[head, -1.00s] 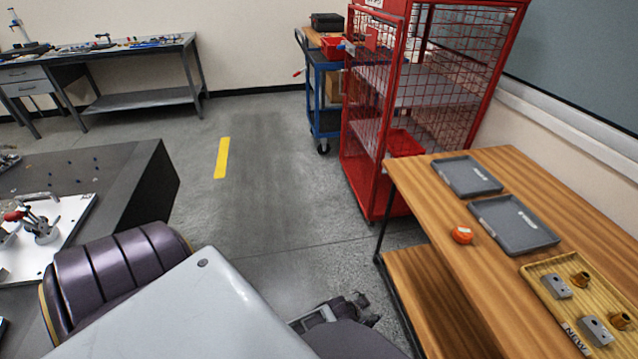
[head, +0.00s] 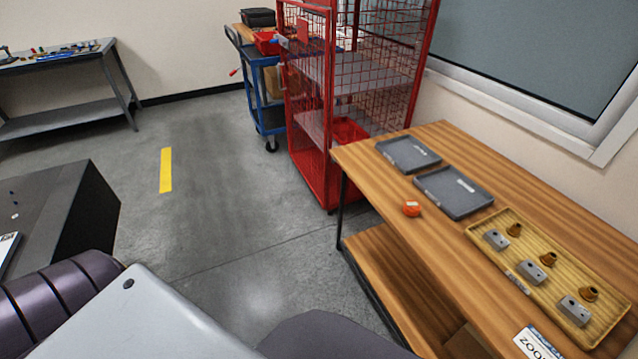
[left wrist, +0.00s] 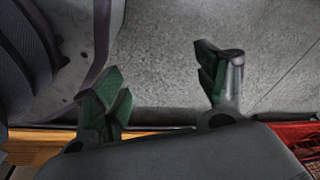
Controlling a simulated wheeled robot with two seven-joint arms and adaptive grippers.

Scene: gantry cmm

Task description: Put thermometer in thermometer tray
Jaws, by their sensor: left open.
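No thermometer can be made out in these views. Two flat grey trays lie on the wooden table at the right of the head view, a far one (head: 408,154) and a nearer one (head: 454,192); both look empty apart from a pale label, which is too small to read. I cannot tell which is the thermometer tray. My left gripper (left wrist: 160,92) shows in the left wrist view, open and empty, with floor between and beyond its fingers. My right gripper is not in view.
A red mesh cage (head: 308,120) and blue cart (head: 262,99) stand behind. A dark table (head: 85,215) is at left; floor between is clear.

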